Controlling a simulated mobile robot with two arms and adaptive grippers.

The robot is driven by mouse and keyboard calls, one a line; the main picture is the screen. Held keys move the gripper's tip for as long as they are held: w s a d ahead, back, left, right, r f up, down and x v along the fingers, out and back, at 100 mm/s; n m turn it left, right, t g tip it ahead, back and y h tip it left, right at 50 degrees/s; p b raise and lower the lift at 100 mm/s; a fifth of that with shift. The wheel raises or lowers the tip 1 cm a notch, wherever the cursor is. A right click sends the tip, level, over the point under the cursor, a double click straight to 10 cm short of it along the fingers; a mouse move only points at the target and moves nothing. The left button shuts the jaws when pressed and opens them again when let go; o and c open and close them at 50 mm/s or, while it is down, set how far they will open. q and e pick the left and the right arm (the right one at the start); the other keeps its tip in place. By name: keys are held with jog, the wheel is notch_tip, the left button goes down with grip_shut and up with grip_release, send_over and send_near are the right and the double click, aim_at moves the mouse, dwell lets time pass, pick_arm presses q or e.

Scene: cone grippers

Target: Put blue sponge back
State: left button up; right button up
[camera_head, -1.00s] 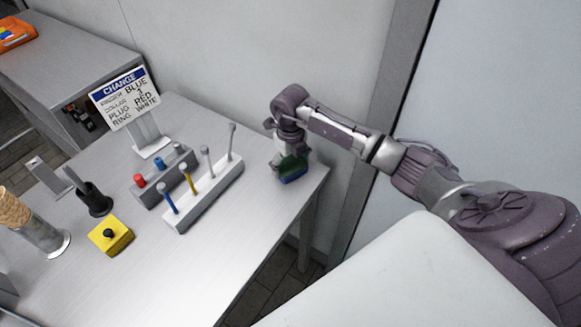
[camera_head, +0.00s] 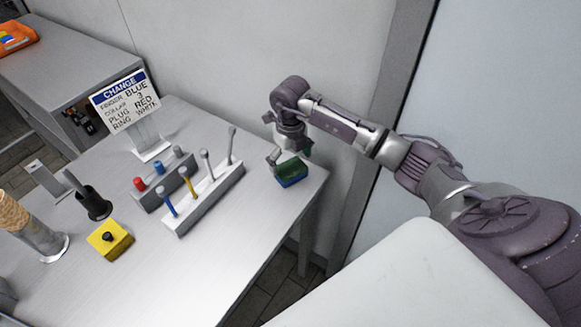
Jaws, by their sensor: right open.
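The blue sponge (camera_head: 292,180) has a green top and lies on the metal table (camera_head: 185,285) near its right corner. My right gripper (camera_head: 289,157) is open, just above and behind the sponge. One finger shows at the sponge's left side and the other is partly hidden behind the wrist. I cannot tell whether a finger touches the sponge. My left gripper is not in view.
A white rack (camera_head: 205,200) with several upright pegs stands left of the sponge, with a grey block (camera_head: 163,185) of coloured plugs behind it. A sign (camera_head: 126,100), a yellow button box (camera_head: 110,239) and a black cup (camera_head: 95,203) stand further left. The front table area is clear.

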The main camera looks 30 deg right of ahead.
aim_at(291, 167)
notch_tip(291, 167, up, 9)
jog(key=b, duration=0.1)
dwell(0.3)
